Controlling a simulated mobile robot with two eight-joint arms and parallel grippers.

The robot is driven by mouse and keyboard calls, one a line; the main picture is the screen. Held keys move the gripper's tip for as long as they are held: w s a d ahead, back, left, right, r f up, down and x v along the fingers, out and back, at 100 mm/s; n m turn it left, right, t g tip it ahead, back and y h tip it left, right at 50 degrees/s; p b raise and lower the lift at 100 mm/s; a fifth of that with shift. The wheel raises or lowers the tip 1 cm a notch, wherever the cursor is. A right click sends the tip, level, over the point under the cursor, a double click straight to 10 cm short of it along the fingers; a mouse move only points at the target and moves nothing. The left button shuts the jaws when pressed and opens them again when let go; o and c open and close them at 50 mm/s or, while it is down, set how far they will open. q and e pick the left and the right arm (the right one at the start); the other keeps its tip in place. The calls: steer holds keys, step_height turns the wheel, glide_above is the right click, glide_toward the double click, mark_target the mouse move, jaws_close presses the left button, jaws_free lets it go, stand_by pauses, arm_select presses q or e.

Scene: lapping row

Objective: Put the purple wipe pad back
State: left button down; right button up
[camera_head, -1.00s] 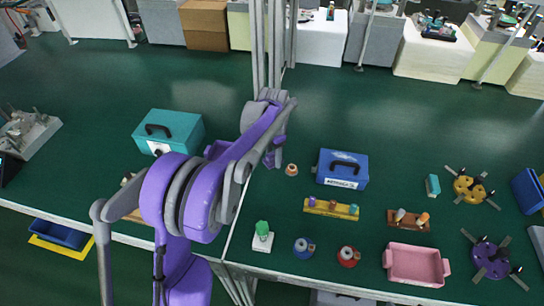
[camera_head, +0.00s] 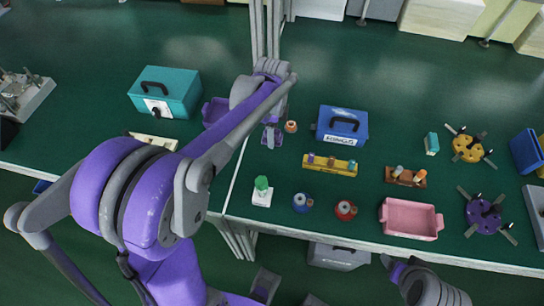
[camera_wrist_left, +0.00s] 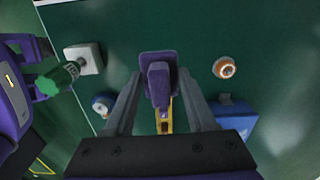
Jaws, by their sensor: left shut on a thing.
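My left gripper (camera_head: 271,136) is shut on the purple wipe pad. In the left wrist view, the pad (camera_wrist_left: 147,62) has a square purple plate and a block-like grip between my fingers (camera_wrist_left: 162,100). In the head view, the pad (camera_head: 272,144) shows small at the fingertips, over the green table near the white seam line. I cannot tell whether it touches the table. A purple tray (camera_head: 212,111) lies left of the gripper, partly hidden by my arm. My right gripper is not visible; only grey and purple parts of my own body show along the bottom edge.
A small orange-topped pot (camera_head: 291,126) stands just right of the gripper. A green-knobbed white block (camera_head: 262,200) stands nearer. A teal case (camera_head: 180,93) is left.

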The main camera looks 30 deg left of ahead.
mark_target(272, 159)
arm_select(q)
steer(key=f, duration=1)
steer(key=shift+s+d+b, duration=0.1)
steer(key=shift+s+b, duration=0.1)
steer(key=shift+b, duration=0.2)
steer(key=shift+f, duration=0.1)
steer(key=shift+c, duration=1.1)
jaws_free()
steer(key=shift+r, duration=0.25)
step_height(272, 159, up, 12)
steer(key=shift+f+p, duration=0.1)
steer(key=shift+p, duration=0.5)
